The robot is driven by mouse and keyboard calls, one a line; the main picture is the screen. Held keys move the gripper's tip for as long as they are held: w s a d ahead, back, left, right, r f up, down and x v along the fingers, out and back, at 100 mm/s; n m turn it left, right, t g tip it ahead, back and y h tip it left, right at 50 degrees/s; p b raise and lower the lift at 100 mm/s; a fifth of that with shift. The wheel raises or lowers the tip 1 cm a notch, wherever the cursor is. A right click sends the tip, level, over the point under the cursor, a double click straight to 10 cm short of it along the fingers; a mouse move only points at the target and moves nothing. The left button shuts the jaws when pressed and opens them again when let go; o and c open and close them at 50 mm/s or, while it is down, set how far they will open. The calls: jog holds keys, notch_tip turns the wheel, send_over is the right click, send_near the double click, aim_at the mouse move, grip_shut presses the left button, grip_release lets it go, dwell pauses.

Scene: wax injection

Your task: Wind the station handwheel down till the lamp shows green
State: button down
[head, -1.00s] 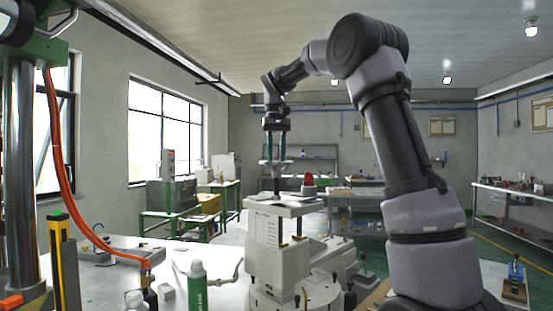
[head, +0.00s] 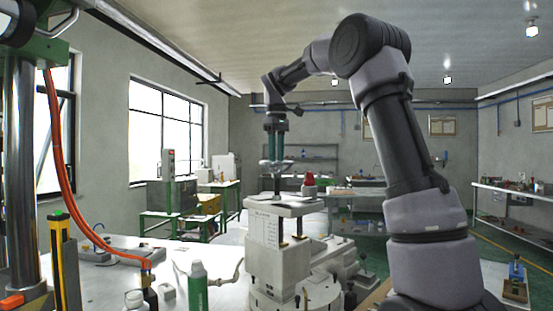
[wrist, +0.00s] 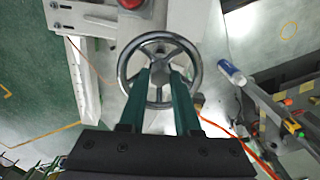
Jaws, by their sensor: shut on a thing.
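The handwheel (wrist: 136,46) is a grey metal ring with spokes. In the wrist view it lies below my gripper (wrist: 160,76), whose two green fingers reach inside the ring at either side of its middle. My gripper is shut on the handwheel; the fingers hide part of the hub and the near rim. In the head view my gripper (head: 275,157) points straight down onto the handwheel (head: 277,163) above the white station (head: 283,208). A red dome (head: 309,180), perhaps the lamp, stands on the station top; no green light shows there. It also shows red in the wrist view (wrist: 130,4).
A steel column (head: 20,170) with an orange hose stands at far left. Shelves line the right wall. The room behind the station has open floor.

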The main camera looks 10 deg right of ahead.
dwell(0.4)
jog(key=c, duration=0.6)
grip_release()
jog(key=shift+r, duration=0.15)
notch_tip(320, 180, up, 11)
jog(key=shift+f, duration=0.2)
